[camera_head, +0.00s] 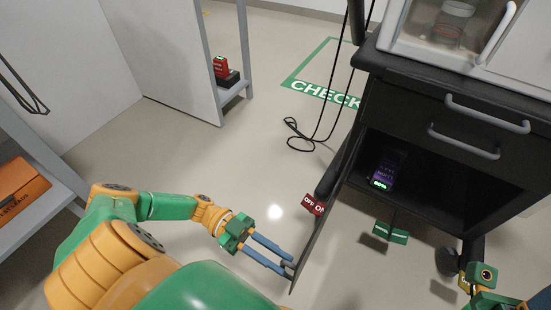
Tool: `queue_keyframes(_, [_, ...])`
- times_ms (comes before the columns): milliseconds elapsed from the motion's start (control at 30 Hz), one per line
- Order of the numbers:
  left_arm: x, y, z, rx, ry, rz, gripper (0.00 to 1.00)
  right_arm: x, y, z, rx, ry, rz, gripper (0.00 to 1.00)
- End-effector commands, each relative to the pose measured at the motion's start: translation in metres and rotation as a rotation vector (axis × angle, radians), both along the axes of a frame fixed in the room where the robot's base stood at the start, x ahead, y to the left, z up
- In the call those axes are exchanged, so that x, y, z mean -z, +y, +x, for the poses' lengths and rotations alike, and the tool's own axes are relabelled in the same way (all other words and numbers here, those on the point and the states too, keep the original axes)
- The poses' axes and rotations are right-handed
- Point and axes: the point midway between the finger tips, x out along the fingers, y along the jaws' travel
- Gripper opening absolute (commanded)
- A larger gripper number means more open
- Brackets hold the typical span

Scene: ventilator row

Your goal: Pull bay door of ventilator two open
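The black ventilator cart (376,100) stands at the right with its lower bay (430,180) uncovered. The bay door (327,215) stands swung out from the bay's left side and shows almost edge-on, as a thin dark panel. My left gripper (289,267) has its two blue-grey fingers at the door's near edge, with a small grey piece at their tips. Whether they are closed on a handle there cannot be made out. Inside the bay is a dark device (387,169) with a lit purple and green display. Part of my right arm shows at the lower right; its fingertips are unclear.
Two drawer handles (487,115) are above the bay. A red OFF/ON tag (314,204) is beside the door. A black cable (298,135) loops onto the floor near the green CHECK marking (322,92). A shelf with an orange box (20,190) is at left. The middle floor is clear.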

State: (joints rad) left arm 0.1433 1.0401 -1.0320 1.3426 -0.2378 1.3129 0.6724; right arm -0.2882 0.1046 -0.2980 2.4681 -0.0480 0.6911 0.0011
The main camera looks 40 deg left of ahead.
Motion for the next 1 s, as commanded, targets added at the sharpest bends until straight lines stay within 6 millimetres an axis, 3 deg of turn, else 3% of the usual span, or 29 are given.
queue_keyframes(67, [0.0,0.0,0.0,0.002,0.0,0.0,0.43,0.0,0.0,0.0,0.0,0.0,0.0,0.0])
queue_keyframes(367, [0.001,0.002,-0.002,0.005,0.002,0.0,0.43,0.001,0.0,0.0,0.0,0.002,-0.001,0.0])
queue_keyframes(700, [0.003,0.064,-0.003,0.003,0.001,0.001,0.43,0.007,-0.001,-0.003,-0.006,-0.034,0.009,0.0])
queue_keyframes(1000, [0.0,0.071,-0.003,0.004,0.001,-0.001,0.43,0.004,-0.001,-0.002,-0.006,-0.048,0.012,0.0])
